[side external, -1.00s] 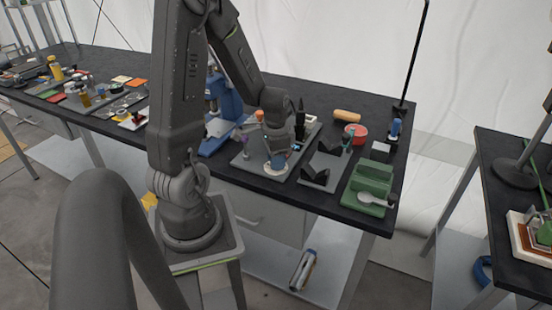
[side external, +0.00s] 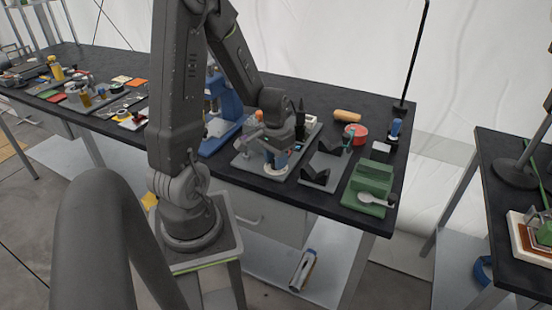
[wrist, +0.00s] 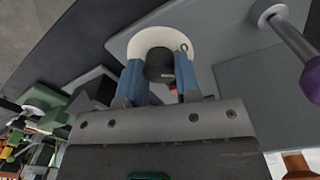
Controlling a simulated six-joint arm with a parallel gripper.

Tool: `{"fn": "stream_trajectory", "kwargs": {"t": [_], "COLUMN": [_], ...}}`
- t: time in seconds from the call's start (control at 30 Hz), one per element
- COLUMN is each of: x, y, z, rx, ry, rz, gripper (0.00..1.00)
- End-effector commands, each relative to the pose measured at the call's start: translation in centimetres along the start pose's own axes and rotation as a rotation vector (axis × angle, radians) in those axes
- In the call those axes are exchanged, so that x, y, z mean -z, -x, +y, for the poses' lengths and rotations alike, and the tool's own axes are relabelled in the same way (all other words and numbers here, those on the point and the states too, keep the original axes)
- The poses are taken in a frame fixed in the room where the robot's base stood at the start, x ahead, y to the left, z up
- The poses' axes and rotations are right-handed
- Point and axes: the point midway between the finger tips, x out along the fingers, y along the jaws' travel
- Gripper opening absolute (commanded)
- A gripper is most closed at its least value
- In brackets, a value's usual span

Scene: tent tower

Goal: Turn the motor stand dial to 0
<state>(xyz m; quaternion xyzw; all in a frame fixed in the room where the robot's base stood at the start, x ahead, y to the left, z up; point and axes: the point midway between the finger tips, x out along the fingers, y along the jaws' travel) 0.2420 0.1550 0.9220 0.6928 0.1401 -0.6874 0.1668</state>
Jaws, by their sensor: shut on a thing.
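The dial shows in the wrist view as a dark round knob (wrist: 160,64) in front of a pale, rounded dial plate (wrist: 165,34) on a grey base (wrist: 235,30). My gripper (wrist: 158,76) has one blue finger on each side of the knob and is shut on it. In the side external view my gripper (side external: 274,158) reaches down over the grey base (side external: 246,160) on the black table. There my wrist and gripper hide the knob. I cannot read the dial's marks or pointer in either view.
A metal rod with a purple end (wrist: 312,78) stands close to the right of my gripper in the wrist view. A blue stand (side external: 222,120) is left of the base. A dark grey holder (side external: 322,170) and a green holder (side external: 370,180) are to its right.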

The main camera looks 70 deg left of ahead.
Motion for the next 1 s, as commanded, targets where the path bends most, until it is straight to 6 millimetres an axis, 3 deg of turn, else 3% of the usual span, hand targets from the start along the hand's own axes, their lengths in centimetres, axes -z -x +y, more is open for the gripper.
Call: {"fn": "stream_trajectory", "kwargs": {"t": [0.3, 0.33, 0.43, 0.77, 1.0], "x": [0.0, 0.0, 0.0, 0.1, 0.2], "y": [0.1, 0.1, 0.1, 0.6, 4.7], "z": [0.0, 0.0, 0.0, 0.0, -0.1], "rx": [0.0, 0.0, 0.0, 0.001, 0.003], "ry": [0.002, 0.002, 0.001, 0.001, 0.002], "rz": [0.002, 0.002, 0.002, 0.003, 0.011], "gripper": [0.07, 0.32, 0.41, 0.41, 0.41]}}
